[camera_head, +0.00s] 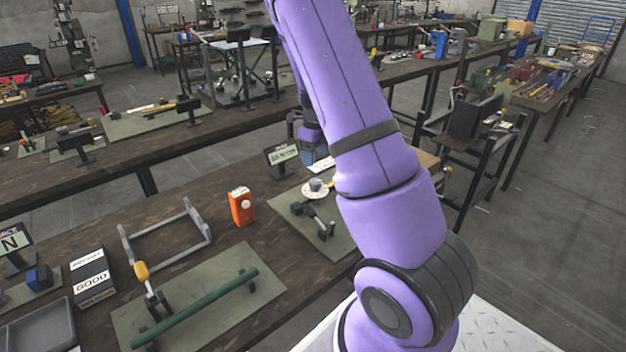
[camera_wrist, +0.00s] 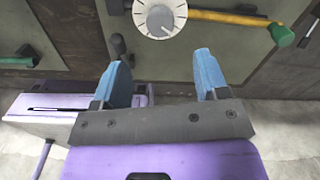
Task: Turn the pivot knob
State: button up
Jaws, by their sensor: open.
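The pivot knob is a round grey knob (camera_wrist: 160,19) with a pale pointer line, set on a white dial with dark tick marks. It is at the top middle of the wrist view, cut by the frame edge. In the head view the knob (camera_head: 316,184) stands on its dial on a green mat, just left of my arm. My gripper (camera_wrist: 158,58) has its two blue fingers apart with nothing between them; their tips are short of the dial in the wrist view. In the head view my gripper (camera_head: 312,152) is mostly hidden behind my purple arm.
A yellow handle with a green end (camera_wrist: 283,36) lies right of the dial. A dark lever fixture (camera_head: 315,218) stands on the same mat. A small sign (camera_head: 282,154) and an orange box (camera_head: 242,207) are to the left. A green bar (camera_head: 200,305) lies nearer.

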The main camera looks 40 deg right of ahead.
aim_at(315, 181)
notch_tip(315, 181, down, 10)
jog(key=shift+r, duration=0.15)
dwell(0.4)
jog(key=c, duration=0.9)
